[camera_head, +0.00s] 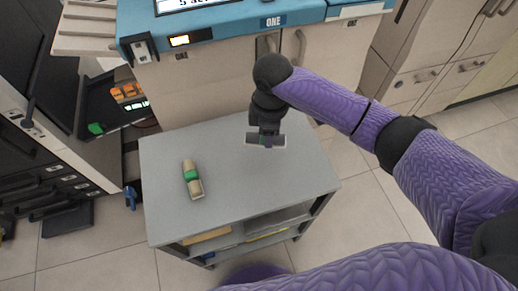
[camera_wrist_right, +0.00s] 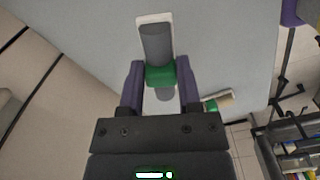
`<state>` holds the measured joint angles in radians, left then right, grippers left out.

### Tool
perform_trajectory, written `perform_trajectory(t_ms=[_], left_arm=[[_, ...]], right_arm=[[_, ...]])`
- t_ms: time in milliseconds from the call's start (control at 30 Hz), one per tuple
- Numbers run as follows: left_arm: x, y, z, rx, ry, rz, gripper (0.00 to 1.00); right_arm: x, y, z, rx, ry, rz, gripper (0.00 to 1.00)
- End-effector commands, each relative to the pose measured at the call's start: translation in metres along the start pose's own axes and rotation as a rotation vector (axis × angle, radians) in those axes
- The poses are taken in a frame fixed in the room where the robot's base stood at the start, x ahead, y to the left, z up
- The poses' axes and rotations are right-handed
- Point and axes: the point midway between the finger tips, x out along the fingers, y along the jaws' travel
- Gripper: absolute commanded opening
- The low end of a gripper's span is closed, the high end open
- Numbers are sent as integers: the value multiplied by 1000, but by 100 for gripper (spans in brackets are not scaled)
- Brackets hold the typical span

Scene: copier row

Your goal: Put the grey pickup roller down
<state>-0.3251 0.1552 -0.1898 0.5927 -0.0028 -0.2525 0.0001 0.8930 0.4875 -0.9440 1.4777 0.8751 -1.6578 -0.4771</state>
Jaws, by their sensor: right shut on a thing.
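The grey pickup roller (camera_wrist_right: 156,45) is a dark grey cylinder with a green band in a pale, flat-backed frame. My right gripper (camera_wrist_right: 160,80) is shut on its green middle. In the head view my right gripper (camera_head: 266,138) points down over the back right part of the cart's grey top (camera_head: 235,185). Only the ends of the held roller (camera_head: 279,141) show there. I cannot tell whether it touches the top. A second roller (camera_head: 193,180), tan with a green band, lies on the left of the top; it also shows in the wrist view (camera_wrist_right: 219,101). My left gripper is out of view.
A copier labelled ONE (camera_head: 220,70) stands directly behind the cart. An open dark machine (camera_head: 110,105) with orange and green parts is at the left. The cart top is clear between the rollers and along its front. Lower shelves hold some items.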

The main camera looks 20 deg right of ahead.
Motion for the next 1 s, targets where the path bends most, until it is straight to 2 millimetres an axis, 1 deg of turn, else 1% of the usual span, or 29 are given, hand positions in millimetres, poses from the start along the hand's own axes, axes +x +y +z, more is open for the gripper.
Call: perform_trajectory(t_ms=[33, 100, 200, 333, 500, 533, 567, 600, 700, 933, 1000], left_arm=[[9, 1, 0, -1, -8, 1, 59], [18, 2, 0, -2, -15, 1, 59], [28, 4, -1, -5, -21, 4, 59], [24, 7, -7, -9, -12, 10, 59], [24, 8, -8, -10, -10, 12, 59], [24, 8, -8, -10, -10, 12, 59], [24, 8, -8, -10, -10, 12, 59], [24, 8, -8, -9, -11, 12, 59], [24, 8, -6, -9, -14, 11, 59], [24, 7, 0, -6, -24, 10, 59], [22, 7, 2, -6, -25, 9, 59]], right_arm=[[14, 0, 0, 0, -1, -3, 0], [30, -1, 0, 0, -1, -4, 0], [48, 0, 0, 0, -2, -3, 0], [44, 0, 0, 0, 1, 2, 0], [46, 0, 0, 1, 1, 1, 0], [46, 0, 0, 1, 1, 1, 45], [46, 0, 0, 1, 1, 1, 52], [46, 0, 0, 1, 1, 1, 60], [46, 0, 0, 1, 1, 1, 78], [45, 0, 0, 1, 1, 1, 78], [41, 0, 0, 1, 1, 2, 78]])
